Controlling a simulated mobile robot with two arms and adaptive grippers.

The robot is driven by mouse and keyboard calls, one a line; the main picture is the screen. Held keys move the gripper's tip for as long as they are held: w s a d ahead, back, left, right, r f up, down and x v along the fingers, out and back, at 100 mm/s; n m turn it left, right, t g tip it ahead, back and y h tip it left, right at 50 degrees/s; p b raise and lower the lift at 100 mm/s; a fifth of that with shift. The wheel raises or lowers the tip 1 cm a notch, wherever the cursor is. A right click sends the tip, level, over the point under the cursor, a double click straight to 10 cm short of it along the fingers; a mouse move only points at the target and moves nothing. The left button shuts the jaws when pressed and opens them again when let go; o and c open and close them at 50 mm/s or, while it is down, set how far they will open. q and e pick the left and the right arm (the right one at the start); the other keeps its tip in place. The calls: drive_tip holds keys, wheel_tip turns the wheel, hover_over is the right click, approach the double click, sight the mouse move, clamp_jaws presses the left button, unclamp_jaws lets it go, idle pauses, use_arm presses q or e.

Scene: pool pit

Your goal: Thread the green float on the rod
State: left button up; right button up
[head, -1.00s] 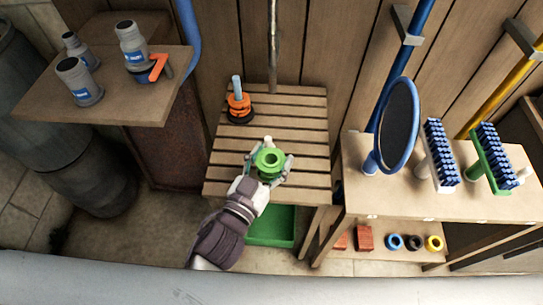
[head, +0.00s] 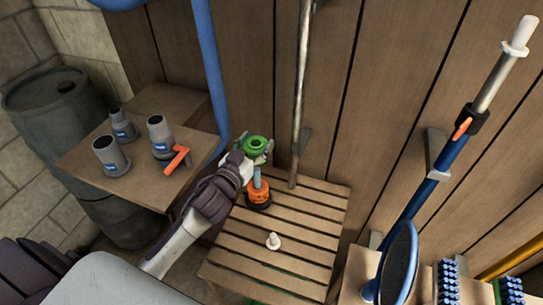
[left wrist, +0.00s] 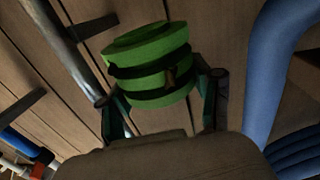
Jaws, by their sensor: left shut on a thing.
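The green float (head: 256,146) is a ring-shaped piece with a hole. My left gripper (head: 258,158) is shut on it and holds it up near the wooden wall. In the left wrist view the float (left wrist: 150,64) sits tilted between the two fingers of my left gripper (left wrist: 165,95). The blue rod (head: 257,176) stands upright on the slatted table (head: 262,254), with an orange float (head: 259,190) and a black piece around its base. In the head view the green float appears just above the rod's top, apart from it. My right gripper is not in view.
A small white peg (head: 273,241) stands on the slatted table. A wooden shelf (head: 82,160) at left bears several grey fittings and an orange-handled valve (head: 177,160). A blue pipe (head: 214,75) runs beside it. A blue-rimmed oval tool (head: 397,262) stands at lower right.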

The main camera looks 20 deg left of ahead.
use_arm(q)
drive_tip(key=shift+s+a+f+b, duration=0.1)
drive_tip(key=shift+f+b, duration=0.15)
drive_tip(key=shift+b, duration=0.05)
drive_tip(key=shift+f, duration=0.2)
wheel_tip(320, 180, down, 2)
drive_tip(key=b, duration=0.2)
drive_tip(key=shift+f+b, duration=0.1)
drive_tip(key=shift+b, duration=0.25)
drive_tip(key=shift+r, duration=0.2)
drive_tip(key=shift+f, duration=0.45)
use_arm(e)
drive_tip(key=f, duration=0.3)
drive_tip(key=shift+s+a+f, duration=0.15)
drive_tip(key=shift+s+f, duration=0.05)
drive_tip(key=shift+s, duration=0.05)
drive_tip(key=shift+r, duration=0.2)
use_arm(q)
drive_tip(key=shift+f, duration=0.15)
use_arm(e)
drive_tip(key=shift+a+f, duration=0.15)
use_arm(q)
drive_tip(key=shift+f, duration=0.25)
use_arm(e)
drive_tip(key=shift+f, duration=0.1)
